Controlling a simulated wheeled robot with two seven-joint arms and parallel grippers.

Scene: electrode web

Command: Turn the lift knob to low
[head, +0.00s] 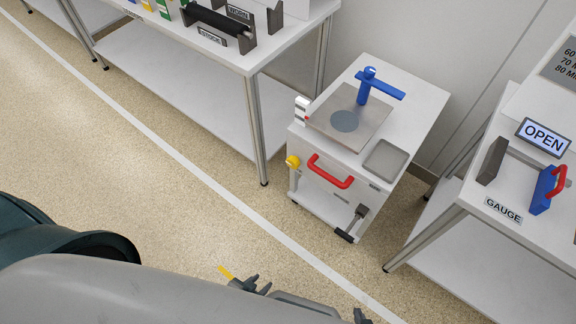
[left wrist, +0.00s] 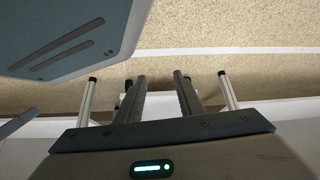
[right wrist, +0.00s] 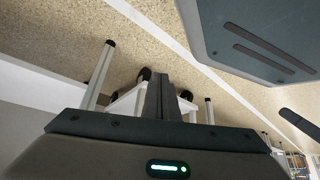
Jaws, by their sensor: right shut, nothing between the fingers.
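A white cart (head: 400,105) stands against the wall in the head view. A round yellow knob (head: 293,161) sits at its front left corner, below a small white block with a red mark (head: 302,110). No readable label shows whether this is the lift knob, and its setting is too small to read. My left gripper (head: 250,284) is at the bottom of the head view, well short of the cart; its fingers are apart and empty in the left wrist view (left wrist: 159,76). My right gripper (head: 362,316) is mostly cut off; its fingers are together in the right wrist view (right wrist: 161,78).
The cart carries a grey plate (head: 350,105), a blue post with an arm (head: 368,88), a shallow grey tray (head: 385,157), a red handle (head: 330,172) and a low black pedal (head: 346,236). Tables stand left (head: 290,45) and right (head: 450,175). Open floor (head: 170,180) lies in front.

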